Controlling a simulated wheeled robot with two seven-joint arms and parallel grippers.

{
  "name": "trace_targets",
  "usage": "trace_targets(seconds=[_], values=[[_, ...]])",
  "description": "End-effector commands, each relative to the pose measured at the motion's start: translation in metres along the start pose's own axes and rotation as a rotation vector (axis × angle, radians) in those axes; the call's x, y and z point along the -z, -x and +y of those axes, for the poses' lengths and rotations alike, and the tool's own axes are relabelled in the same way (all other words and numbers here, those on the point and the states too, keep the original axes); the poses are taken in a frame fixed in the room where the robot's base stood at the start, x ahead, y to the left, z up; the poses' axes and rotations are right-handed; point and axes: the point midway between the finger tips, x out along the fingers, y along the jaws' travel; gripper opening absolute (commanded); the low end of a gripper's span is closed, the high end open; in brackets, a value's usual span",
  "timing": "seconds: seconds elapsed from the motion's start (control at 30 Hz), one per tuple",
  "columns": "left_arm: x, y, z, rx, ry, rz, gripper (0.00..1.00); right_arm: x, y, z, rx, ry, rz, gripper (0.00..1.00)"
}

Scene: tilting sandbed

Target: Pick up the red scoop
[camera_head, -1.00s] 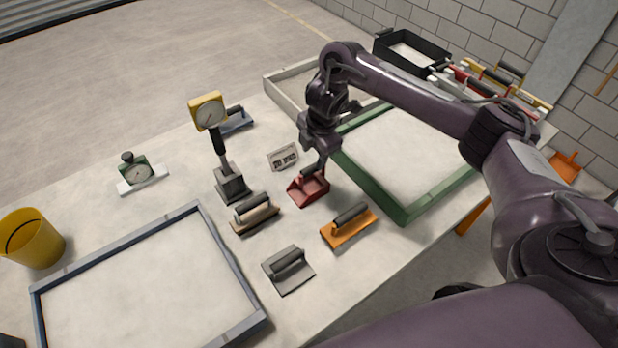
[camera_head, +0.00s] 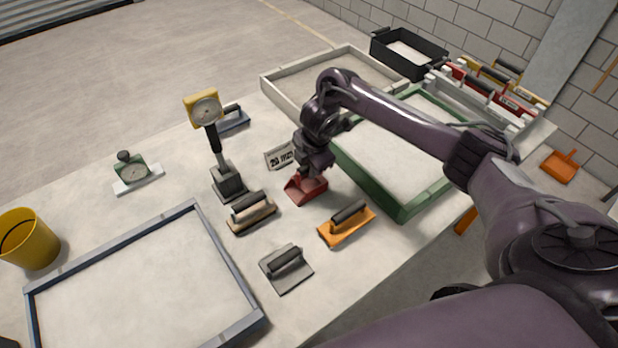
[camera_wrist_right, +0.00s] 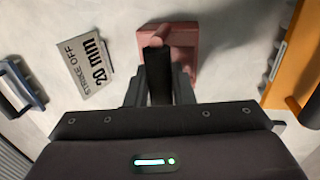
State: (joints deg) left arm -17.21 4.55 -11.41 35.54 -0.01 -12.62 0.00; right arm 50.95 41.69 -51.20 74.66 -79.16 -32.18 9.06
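My right gripper (camera_head: 311,172) is down at the scoop from above. In the right wrist view its fingers (camera_wrist_right: 160,92) lie on either side of the handle. Whether they press on it I cannot tell. My left gripper is not in view.
An orange float (camera_head: 347,223), a wooden float (camera_head: 251,212) and a grey trowel (camera_head: 286,268) lie close by. The green frame (camera_head: 385,190) is just right.

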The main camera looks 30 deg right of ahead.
Motion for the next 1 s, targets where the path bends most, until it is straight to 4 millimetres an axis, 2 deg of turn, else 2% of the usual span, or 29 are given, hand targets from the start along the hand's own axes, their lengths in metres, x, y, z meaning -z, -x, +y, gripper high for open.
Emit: trace_targets(seconds=[0.1, 0.37, 0.57, 0.7, 0.8, 1.0], values=[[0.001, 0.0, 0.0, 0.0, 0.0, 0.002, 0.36, 0.0, 0.0, 0.0, 0.0, 0.0, 0.0, 0.0], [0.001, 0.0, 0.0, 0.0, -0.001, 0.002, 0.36, 0.0, 0.001, 0.001, -0.001, 0.0, 0.0, 0.0], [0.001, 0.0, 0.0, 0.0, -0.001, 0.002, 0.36, 0.0, 0.012, 0.004, -0.004, 0.001, 0.001, 0.0], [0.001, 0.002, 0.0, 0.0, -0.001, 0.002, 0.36, 0.0, 0.035, 0.009, -0.007, 0.001, -0.001, 0.0], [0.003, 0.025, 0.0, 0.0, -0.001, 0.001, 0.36, -0.002, 0.069, 0.016, -0.008, 0.001, -0.004, 0.0], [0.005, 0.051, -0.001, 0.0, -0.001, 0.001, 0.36, -0.002, 0.129, 0.028, -0.007, 0.001, -0.005, 0.0]])
